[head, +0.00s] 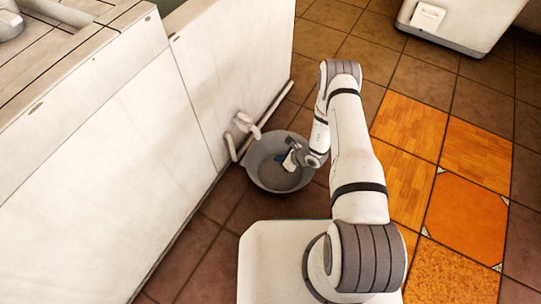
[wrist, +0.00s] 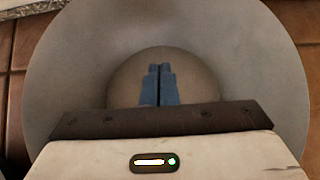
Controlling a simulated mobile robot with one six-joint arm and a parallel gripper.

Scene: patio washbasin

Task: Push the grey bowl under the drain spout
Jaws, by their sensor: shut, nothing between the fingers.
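The grey bowl (head: 262,176) stands on the floor tiles beside the white wall of the washbasin unit. It is wide, round and open at the top. A pale drain spout (head: 246,125) sticks out from the wall at the bowl's far left rim. I cannot tell whether its mouth is over the bowl or just outside it. My gripper (head: 285,163) reaches down into the bowl from the right, and its blue fingers are together and empty. In the wrist view the fingers (wrist: 159,70) point at the bowl's round bottom, with the bowl wall (wrist: 70,65) around them. Contact with the bowl is unclear.
The white washbasin wall (head: 100,150) closes off the left side. Brown and orange tiles (head: 465,215) are clear on the right. A white box-like unit (head: 455,25) stands at the far right.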

